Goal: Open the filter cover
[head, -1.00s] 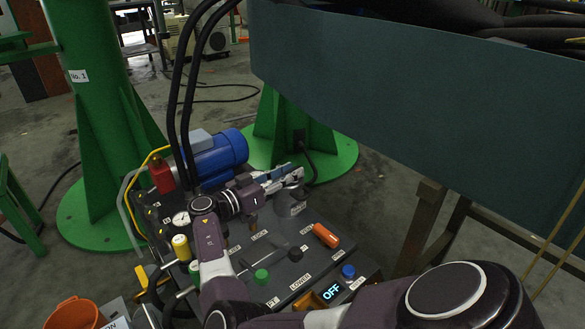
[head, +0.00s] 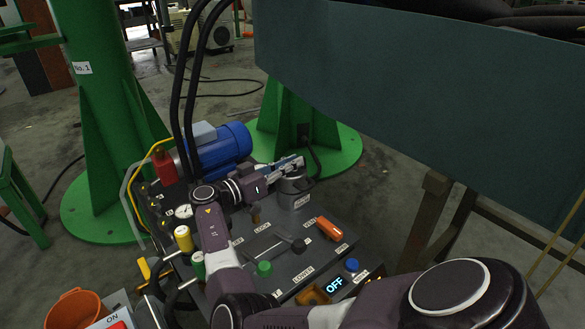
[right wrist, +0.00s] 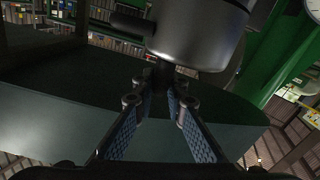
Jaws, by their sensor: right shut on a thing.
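The filter is a grey metal cylinder with a label on its side, at the far end of the dark control panel, and its cover (head: 293,184) is the top part. My right gripper (head: 296,163) is at the top of it in the head view. In the right wrist view the cover looks like a large grey round body (right wrist: 195,35) with a short dark part reaching down between the fingertips. My right gripper (right wrist: 160,102) is shut on that part. The exact contact is dark and hard to see. My left gripper is not in view.
The control panel (head: 285,262) carries an orange handle (head: 328,229), a green knob (head: 265,268) and a blue button (head: 352,265). A blue motor (head: 222,148) stands behind my right wrist. A large dark green panel (head: 420,110) overhangs at the right.

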